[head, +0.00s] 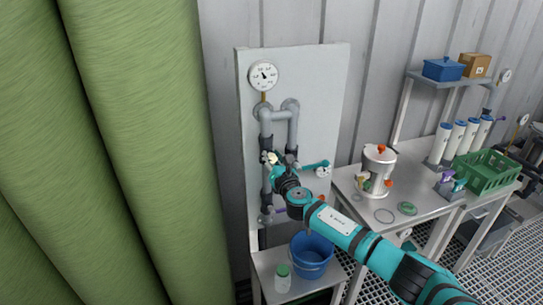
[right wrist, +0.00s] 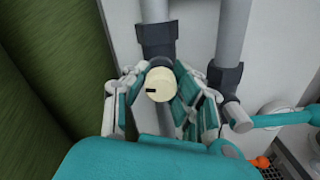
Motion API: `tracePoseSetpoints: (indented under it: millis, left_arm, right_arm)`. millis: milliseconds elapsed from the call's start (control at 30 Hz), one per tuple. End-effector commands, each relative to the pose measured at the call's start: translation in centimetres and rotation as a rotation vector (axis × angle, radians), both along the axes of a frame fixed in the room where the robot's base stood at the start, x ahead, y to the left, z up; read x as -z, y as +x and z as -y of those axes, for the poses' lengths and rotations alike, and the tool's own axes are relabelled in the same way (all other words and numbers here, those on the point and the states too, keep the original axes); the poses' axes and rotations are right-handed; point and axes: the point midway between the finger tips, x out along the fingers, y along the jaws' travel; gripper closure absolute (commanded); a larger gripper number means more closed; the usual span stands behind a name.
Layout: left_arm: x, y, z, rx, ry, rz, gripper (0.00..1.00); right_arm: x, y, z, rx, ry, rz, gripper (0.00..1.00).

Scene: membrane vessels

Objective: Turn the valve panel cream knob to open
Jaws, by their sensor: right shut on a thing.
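The valve panel (head: 320,75) is a pale upright board with grey pipes and a round gauge (head: 264,75) at its top. The cream knob (right wrist: 160,84) shows in the right wrist view as a round cap with a dark mark pointing left, on the left pipe's dark fitting. My right gripper (right wrist: 158,92) has its fingers on both sides of the knob and is shut on it. My left gripper is not in view.
A teal lever (head: 315,165) sits right of the pipes. A blue bucket (head: 312,256) and a green-lidded jar (head: 282,278) stand on a low table below. A bench at right holds a metal vessel (head: 376,170) and a green crate (head: 487,172). Large green cylinders (head: 130,130) fill the left.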

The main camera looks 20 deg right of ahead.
Motion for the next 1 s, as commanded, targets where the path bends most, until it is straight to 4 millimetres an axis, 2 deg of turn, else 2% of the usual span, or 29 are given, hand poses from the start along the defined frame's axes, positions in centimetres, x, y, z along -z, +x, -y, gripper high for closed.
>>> tracePoseSetpoints:
  millis: [400,967,1000]
  left_arm:
    - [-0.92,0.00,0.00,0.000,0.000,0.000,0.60]
    - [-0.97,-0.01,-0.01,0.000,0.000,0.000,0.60]
    - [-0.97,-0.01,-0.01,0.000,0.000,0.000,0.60]
  right_arm:
    - [0.26,-0.07,-0.02,-0.002,-0.189,0.002,1.00]
    - [0.40,-0.09,-0.01,-0.002,-0.216,0.002,1.00]
    - [0.39,-0.09,-0.01,-0.002,-0.216,0.002,0.70]
